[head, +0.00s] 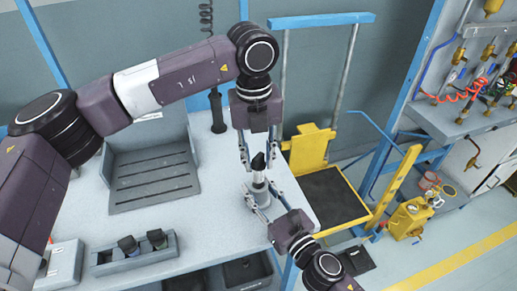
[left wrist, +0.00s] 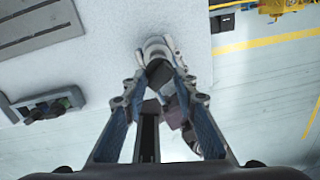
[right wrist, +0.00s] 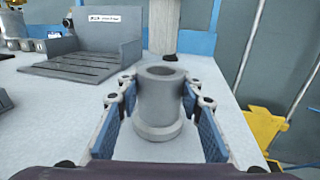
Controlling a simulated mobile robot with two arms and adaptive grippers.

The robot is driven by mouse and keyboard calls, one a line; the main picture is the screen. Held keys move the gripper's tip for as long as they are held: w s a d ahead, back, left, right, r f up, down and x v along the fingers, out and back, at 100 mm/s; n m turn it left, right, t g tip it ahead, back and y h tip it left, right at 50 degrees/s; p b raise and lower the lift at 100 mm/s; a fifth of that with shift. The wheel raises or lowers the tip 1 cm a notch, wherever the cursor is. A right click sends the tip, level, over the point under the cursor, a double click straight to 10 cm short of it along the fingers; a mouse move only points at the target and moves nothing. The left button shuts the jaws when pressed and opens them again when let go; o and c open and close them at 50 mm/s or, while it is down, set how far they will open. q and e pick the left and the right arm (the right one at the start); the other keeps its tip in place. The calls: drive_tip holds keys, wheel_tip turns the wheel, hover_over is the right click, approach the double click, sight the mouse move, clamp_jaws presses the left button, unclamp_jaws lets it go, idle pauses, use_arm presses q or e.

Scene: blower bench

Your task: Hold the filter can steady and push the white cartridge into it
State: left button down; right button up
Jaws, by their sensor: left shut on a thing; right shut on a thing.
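The grey filter can (right wrist: 160,108) stands upright on the bench, its round mouth open and hollow in the right wrist view. My right gripper (head: 262,200) is shut on the can from its near side, with a finger on each side. The white cartridge (right wrist: 163,28) shows as a pale upright cylinder above and behind the can's mouth, with a small gap between them in that view. My left gripper (head: 258,160) points down and is shut on the cartridge's dark top (head: 258,163), which also shows in the left wrist view (left wrist: 158,72). The fingers partly hide the parts.
A grey slotted tray (head: 150,190) with a raised back stands left on the bench. A holder (head: 135,256) with dark parts sits near the front. The bench's right edge is close to the can. A yellow framed cart (head: 308,150) stands beyond it.

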sight(258, 181)
use_arm(q)
drive_tip(key=shift+f, duration=0.45)
drive_tip(key=shift+f, duration=3.15)
idle(0.6)
drive_tip(key=c, duration=1.5)
unclamp_jaws()
drive_tip(key=shift+r, duration=0.1)
drive_tip(key=r, duration=1.1)
drive_tip(key=shift+s+a+r, duration=0.1)
drive_tip(key=shift+a+r, duration=0.15)
drive_tip(key=shift+r, duration=0.15)
